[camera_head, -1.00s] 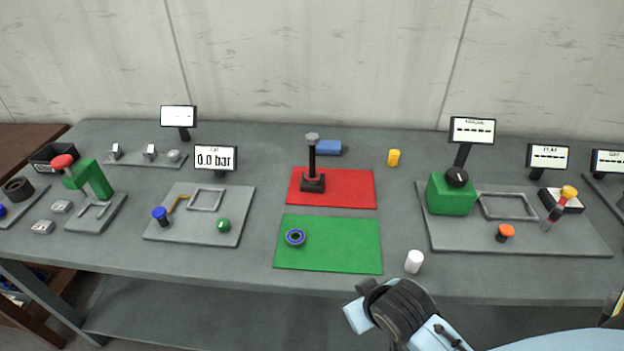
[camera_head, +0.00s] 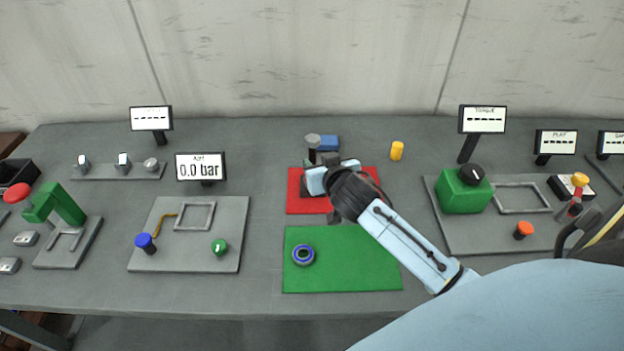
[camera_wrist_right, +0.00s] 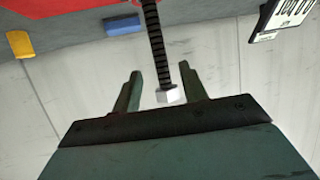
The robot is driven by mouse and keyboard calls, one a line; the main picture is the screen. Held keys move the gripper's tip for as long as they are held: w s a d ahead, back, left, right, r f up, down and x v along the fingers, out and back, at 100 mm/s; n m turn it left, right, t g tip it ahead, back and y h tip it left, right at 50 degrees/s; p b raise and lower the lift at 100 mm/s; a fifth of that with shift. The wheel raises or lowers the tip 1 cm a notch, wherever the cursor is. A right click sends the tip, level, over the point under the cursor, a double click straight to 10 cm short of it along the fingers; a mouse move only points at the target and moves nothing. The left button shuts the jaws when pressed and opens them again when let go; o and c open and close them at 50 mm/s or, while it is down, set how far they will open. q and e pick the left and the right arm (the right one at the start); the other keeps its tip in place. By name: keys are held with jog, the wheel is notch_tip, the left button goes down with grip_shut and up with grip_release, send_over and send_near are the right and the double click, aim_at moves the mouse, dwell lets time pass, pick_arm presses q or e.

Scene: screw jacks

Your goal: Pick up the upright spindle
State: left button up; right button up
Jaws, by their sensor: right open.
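The upright spindle (camera_head: 313,142) has a grey hex head on a dark threaded shaft. It stands over the red mat (camera_head: 360,202), its lower part and base mostly hidden by my right gripper (camera_head: 326,160) in the head view. In the right wrist view the spindle's ribbed shaft (camera_wrist_right: 154,40) and its hex head show between the two fingers of the right gripper (camera_wrist_right: 160,75). The jaws are open, with visible gaps on both sides of the spindle. How deep it sits between the fingers is hard to tell. My left gripper is out of view.
A green mat (camera_head: 350,275) with a blue-rimmed ring (camera_head: 303,255) lies in front. A green block fixture (camera_head: 463,196) stands to the right.

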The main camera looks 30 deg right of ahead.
aim_at(314, 158)
jog(key=shift+x, duration=0.8)
jog(key=shift+w+f, duration=0.15)
jog(key=shift+w, duration=0.1)
jog(key=shift+w+d+f, duration=0.2)
jog(key=shift+w+f, duration=0.15)
jog(key=shift+w, duration=0.25)
jog(key=x, duration=0.3)
jog(key=shift+f, duration=0.2)
jog(key=shift+w, duration=0.3)
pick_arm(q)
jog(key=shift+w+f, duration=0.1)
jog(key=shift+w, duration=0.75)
pick_arm(e)
jog(key=shift+f, duration=0.1)
grip_shut()
jog(key=shift+w+r, duration=0.15)
jog(key=shift+r, duration=0.05)
